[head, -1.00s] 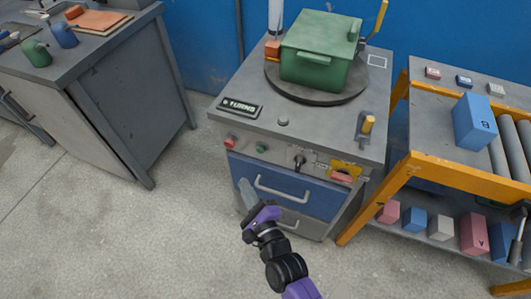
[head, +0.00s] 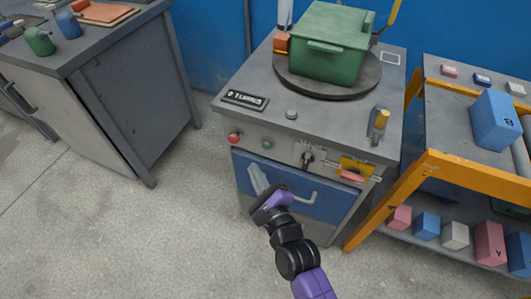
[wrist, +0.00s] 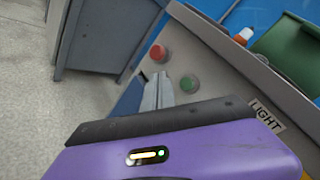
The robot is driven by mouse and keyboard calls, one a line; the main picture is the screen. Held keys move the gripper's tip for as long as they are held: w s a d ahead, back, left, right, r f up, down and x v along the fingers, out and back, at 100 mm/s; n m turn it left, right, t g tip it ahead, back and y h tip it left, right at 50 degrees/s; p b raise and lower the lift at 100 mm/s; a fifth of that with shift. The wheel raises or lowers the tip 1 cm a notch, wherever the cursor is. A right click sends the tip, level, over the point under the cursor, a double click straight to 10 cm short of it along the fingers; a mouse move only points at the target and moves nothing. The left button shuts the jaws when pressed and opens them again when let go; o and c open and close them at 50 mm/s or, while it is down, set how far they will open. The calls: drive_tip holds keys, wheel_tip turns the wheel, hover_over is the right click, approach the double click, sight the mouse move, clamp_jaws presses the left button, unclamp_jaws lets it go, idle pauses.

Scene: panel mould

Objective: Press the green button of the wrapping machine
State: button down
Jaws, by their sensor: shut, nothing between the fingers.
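The green button (head: 267,143) sits on the front panel of the grey wrapping machine (head: 300,128), right of a red button (head: 234,138). In the wrist view the green button (wrist: 189,84) shows just right of my fingertips, with the red button (wrist: 160,53) up and to the left. My gripper (head: 254,168) is shut and empty. In the head view its tips are below the green button, in front of the blue drawer. In the wrist view my gripper (wrist: 160,78) points towards the panel. I cannot tell its exact gap to the panel; the button is uncovered.
A green box (head: 330,45) stands on the machine's dark turntable (head: 360,92). A black switch (head: 307,158) and a yellow plate (head: 355,165) are right of the button. A drawer handle (head: 300,194) sticks out below. An orange-framed roller table (head: 440,160) stands at right.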

sight(266, 145)
drive_tip(key=shift+w+d+b, duration=0.3)
drive_tip(key=shift+w+b, duration=0.5)
drive_tip(key=shift+b, duration=0.15)
drive_tip(key=shift+w+d+b, duration=0.25)
drive_tip(key=shift+w+b, duration=0.5)
drive_tip(key=shift+b, duration=0.15)
drive_tip(key=shift+w+d+b, duration=0.3)
drive_tip(key=shift+w+b, duration=0.5)
drive_tip(key=shift+b, duration=0.15)
drive_tip(key=shift+w, duration=0.1)
drive_tip(key=shift+w+d, duration=0.1)
drive_tip(key=shift+w, duration=0.2)
